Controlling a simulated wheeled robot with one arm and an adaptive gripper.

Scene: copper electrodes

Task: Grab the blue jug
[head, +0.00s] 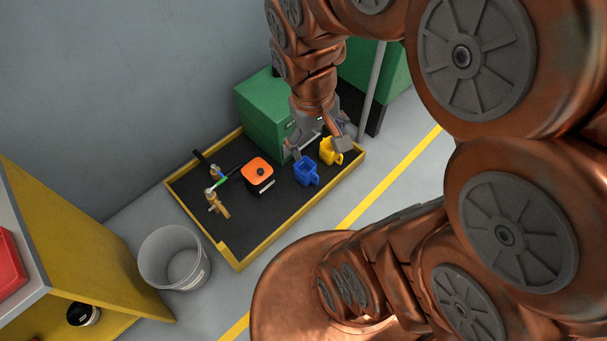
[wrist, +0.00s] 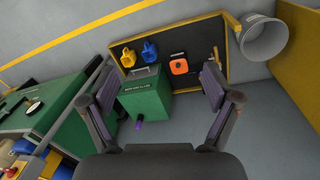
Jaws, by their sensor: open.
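The blue jug (head: 306,171) stands on the dark, yellow-edged tray (head: 240,255) in the head view, just left of a yellow jug (head: 329,152). The wrist view also shows the blue jug (wrist: 150,51), beyond the green box and right of the yellow jug (wrist: 127,57). My gripper (head: 318,147) is open and empty, and in the head view it appears above and behind the jugs. In the wrist view its two fingers (wrist: 157,80) are spread wide, with the green box between them. The gap between gripper and jug is hard to judge.
A green box (head: 267,110) stands on the tray close to my gripper. An orange-topped container (head: 257,172) and brass fittings (head: 218,203) are left of the blue jug. A grey pole (head: 373,95) rises at the right. A white bucket (head: 174,258) stands on the floor at left.

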